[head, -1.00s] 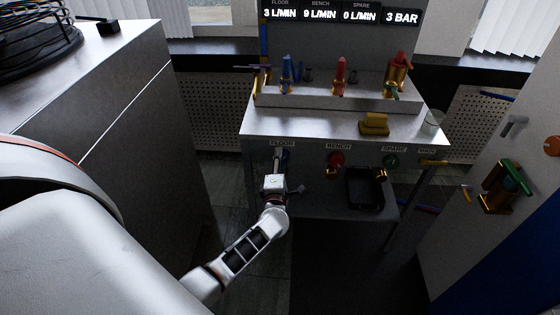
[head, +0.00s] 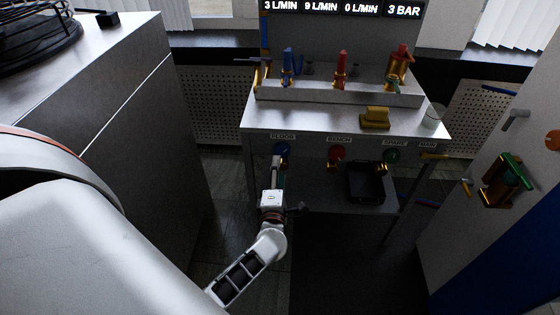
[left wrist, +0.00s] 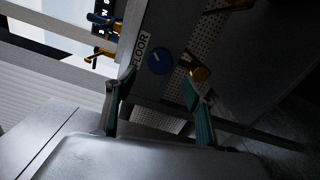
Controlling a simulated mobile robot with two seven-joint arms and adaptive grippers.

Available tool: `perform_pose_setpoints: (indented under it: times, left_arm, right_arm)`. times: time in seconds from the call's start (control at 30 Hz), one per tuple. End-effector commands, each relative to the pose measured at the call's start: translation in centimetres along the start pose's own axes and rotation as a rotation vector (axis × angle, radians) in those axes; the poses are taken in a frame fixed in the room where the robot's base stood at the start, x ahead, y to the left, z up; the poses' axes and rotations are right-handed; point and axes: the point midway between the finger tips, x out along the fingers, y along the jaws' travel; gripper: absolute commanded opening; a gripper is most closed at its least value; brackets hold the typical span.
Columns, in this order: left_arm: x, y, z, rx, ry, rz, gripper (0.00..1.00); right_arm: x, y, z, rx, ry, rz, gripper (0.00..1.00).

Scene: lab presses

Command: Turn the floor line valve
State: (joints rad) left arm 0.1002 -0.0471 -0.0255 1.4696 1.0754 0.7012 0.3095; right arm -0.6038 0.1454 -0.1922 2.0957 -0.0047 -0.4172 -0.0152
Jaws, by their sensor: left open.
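The floor line valve is a round blue knob (head: 282,149) under the FLOOR label on the front of the bench. It also shows in the left wrist view (left wrist: 159,61), beside the upright-running FLOOR label. My left gripper (head: 277,163) is just below and in front of the knob, apart from it as far as I can tell. In the left wrist view its two teal fingers (left wrist: 158,82) are spread with nothing between them, and the knob appears beyond the gap. My right gripper is not in view.
A red BENCH knob (head: 336,153) and a green SPARE knob (head: 392,157) sit to the right. A black tray (head: 365,197) is below them. A yellow block (head: 375,118) lies on the bench top. The display (head: 341,9) reads 3, 9, 0 L/MIN and 3 BAR.

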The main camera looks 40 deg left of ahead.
Motion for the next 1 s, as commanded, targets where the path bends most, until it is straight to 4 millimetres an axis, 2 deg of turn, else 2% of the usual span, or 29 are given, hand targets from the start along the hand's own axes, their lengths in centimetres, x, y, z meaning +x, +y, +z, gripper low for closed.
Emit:
perform_pose_setpoints:
  times: [0.1,0.3,0.87,1.0]
  left_arm:
    - [-1.9,0.0,-0.1,-0.001,0.000,-0.001,0.53]
    - [-3.5,0.0,0.0,0.000,-0.001,0.000,0.53]
    - [-3.6,0.0,0.0,0.000,-0.001,0.000,0.53]
    - [-4.4,1.0,0.9,0.073,-0.056,0.014,0.53]
  right_arm:
    - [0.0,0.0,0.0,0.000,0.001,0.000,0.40]
    - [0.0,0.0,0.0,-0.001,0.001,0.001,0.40]
    - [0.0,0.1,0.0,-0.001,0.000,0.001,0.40]
    - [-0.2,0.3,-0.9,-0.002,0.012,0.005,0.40]
